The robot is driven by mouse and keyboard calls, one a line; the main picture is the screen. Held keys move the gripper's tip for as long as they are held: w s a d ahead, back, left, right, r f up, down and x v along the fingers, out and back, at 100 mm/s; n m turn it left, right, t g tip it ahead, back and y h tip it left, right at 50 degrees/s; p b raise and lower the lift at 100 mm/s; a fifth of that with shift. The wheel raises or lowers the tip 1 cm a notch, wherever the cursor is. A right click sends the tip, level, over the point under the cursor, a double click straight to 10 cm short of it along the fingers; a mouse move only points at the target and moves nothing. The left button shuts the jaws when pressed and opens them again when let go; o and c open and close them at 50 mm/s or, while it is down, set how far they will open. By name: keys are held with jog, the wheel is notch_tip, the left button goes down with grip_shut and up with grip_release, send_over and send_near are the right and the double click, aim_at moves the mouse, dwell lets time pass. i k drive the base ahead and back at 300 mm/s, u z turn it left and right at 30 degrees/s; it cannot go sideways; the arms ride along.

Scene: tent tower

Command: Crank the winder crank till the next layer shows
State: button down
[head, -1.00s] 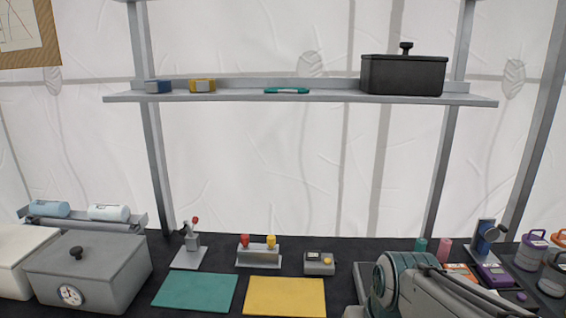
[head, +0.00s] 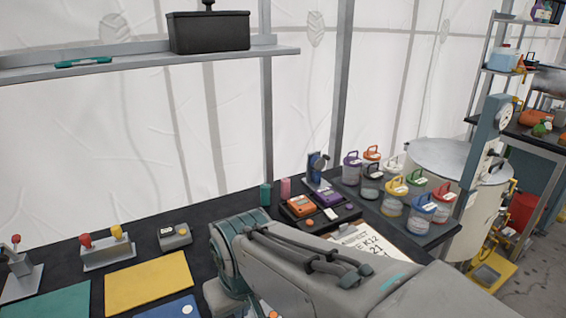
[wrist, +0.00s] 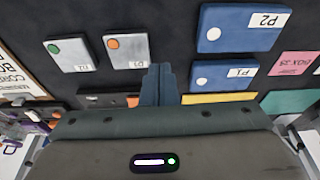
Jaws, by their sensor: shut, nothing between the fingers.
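A small upright blue-grey stand with a dark round knob (head: 318,162) is at the back of the dark bench in the head view. It looks like the winder and its crank, but it is too small to read a layer on it. My gripper's fingers (wrist: 158,78) show in the wrist view, together and empty, over the dark bench top. In the head view my arm rises in the foreground, in front of and below the stand, and hides the fingers. The stand is not clearly seen in the wrist view, and my gripper is apart from it.
Orange (head: 299,206) and purple (head: 326,197) devices lie before the stand. Several lidded jars (head: 391,205) stand to its right. Yellow (head: 148,283) and green mats lie left. In the wrist view, blue boxes (wrist: 242,27) and white boxes (wrist: 127,51) lie near my fingers.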

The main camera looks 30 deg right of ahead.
aim_at(320, 165)
jog(key=u, duration=1.6)
jog(key=k, duration=1)
jog(key=z, duration=1.75)
jog(key=i, duration=0.5)
jog(key=z, duration=0.05)
